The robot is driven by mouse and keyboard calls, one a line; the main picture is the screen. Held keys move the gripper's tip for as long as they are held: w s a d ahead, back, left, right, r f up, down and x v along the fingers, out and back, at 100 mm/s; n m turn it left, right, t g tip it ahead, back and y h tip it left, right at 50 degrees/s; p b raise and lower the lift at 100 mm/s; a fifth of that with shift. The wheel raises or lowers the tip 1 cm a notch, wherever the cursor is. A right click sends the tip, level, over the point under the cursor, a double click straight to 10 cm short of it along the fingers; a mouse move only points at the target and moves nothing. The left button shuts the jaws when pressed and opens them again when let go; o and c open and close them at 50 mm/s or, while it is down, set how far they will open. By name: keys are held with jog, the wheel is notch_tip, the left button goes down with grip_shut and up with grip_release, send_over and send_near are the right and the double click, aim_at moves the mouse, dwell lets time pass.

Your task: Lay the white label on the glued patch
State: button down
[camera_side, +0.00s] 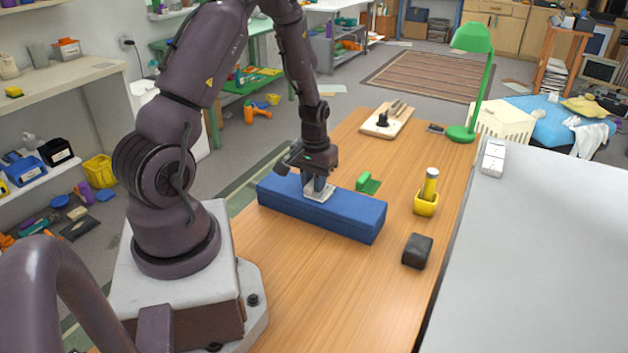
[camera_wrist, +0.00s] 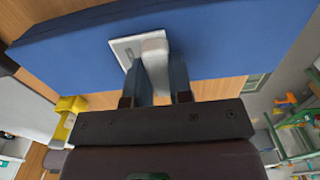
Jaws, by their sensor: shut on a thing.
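The white label (camera_side: 319,193) is a small pale square at the top of a long blue box (camera_side: 350,214). In the wrist view the label (camera_wrist: 122,46) shows as a flat pale plate against the blue box (camera_wrist: 235,40), with a pale rounded piece standing out from it. My gripper (camera_side: 318,184) points down over the box. Its two fingers (camera_wrist: 157,66) are closed on that pale piece of the label. I cannot tell whether the label touches the box or hovers just above it. No glued patch is visible; the label may cover it.
A green object (camera_side: 368,184) lies just behind the box. A yellow holder (camera_side: 426,205) with an upright cylinder and a dark block (camera_side: 417,251) stand to the right. A board (camera_side: 387,121) and a green lamp (camera_side: 472,85) are farther back. The table's front is clear.

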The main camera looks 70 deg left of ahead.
jog(key=shift+f, duration=0.15)
jog(key=c, duration=1)
grip_release()
notch_tip(320, 180, up, 12)
jog(key=d+r+m+t, duration=0.3)
jog(key=d+r+m, duration=0.1)
jog(key=d+r, duration=0.75)
jog(key=s+d+r+m+t, duration=0.1)
jog(key=s+d, duration=0.1)
jog(key=d, duration=0.1)
jog(key=s+d+r+m, duration=0.2)
jog(key=s+d, duration=0.1)
jog(key=d, duration=0.1)
jog(key=s+d+r+m+t, duration=0.1)
jog(key=s+d+r+m, duration=0.1)
jog(key=d, duration=0.1)
jog(key=shift+s+d+r+t, duration=0.15)
jog(key=shift+s+d+t, duration=0.15)
jog(key=shift+d, duration=0.1)
